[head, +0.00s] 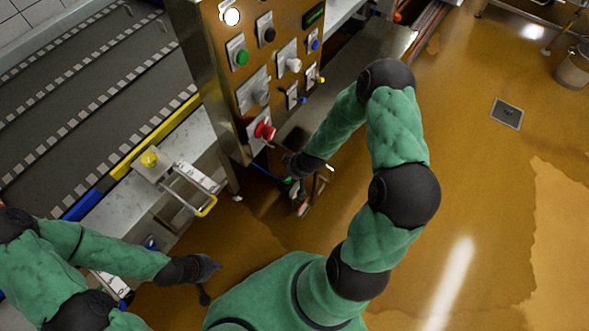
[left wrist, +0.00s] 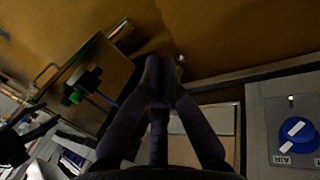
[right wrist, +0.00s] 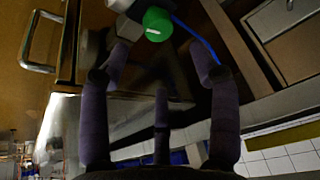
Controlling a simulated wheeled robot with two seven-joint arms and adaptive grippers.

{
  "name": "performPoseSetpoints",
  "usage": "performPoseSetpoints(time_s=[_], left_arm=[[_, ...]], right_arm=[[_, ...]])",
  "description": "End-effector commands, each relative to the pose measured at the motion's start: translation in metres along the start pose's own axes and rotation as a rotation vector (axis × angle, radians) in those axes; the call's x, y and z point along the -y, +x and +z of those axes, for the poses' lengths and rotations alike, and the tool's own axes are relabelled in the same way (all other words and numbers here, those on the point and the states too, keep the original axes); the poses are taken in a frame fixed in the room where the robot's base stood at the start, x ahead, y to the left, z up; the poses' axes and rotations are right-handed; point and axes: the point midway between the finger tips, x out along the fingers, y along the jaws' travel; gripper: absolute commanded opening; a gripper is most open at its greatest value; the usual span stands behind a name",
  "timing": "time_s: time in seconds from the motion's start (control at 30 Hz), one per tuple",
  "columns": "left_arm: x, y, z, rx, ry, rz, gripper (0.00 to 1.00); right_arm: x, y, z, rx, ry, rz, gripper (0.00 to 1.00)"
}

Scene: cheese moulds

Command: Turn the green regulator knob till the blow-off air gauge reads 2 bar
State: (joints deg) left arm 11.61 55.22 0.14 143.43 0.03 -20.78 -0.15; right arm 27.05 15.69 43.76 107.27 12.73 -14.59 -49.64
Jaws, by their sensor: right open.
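The green regulator knob (right wrist: 157,24) shows in the right wrist view, with a white mark on its face and a grey body beside it. My right gripper (right wrist: 160,62) is open, its fingers spread on either side below the knob; I cannot tell whether they touch it. A green knob also shows in the left wrist view (left wrist: 75,97). In the head view my right gripper (head: 297,167) is low beside the steel cabinet, and the knob is mostly hidden. My left gripper (left wrist: 163,67) has its fingertips together and empty, away from the knob. No gauge reading is legible.
The steel control cabinet (head: 222,95) carries several buttons, including a red emergency stop (head: 265,131). A conveyor (head: 85,95) runs at left. A blue AIR switch (left wrist: 297,130) is on a grey panel. Open wet floor (head: 480,190) lies at right, with a drain (head: 507,113).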

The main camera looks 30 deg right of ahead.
Motion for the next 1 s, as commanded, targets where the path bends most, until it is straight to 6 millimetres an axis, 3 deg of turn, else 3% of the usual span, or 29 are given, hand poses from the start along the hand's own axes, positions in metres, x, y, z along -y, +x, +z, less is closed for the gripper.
performPoseSetpoints(time_s=[0.23,0.63,0.8,0.87,1.0], left_arm=[[0.0,0.0,0.0,0.0,0.0,0.0,0.0],[0.0,0.0,0.0,0.0,0.0,0.0,0.0],[0.0,0.0,0.0,0.0,0.0,0.0,0.47],[0.0,0.0,0.0,0.0,0.0,0.0,0.62],[0.0,0.0,0.0,0.0,0.0,0.0,0.62]], right_arm=[[0.0,-0.029,-0.001,-0.002,-0.001,0.0,0.62],[0.001,-0.035,-0.001,-0.001,-0.001,-0.001,0.62],[0.008,-0.032,0.002,0.009,0.007,-0.013,0.62],[0.017,-0.029,0.006,0.021,0.019,-0.029,0.62],[0.051,-0.019,0.021,0.069,0.074,-0.084,0.62]])
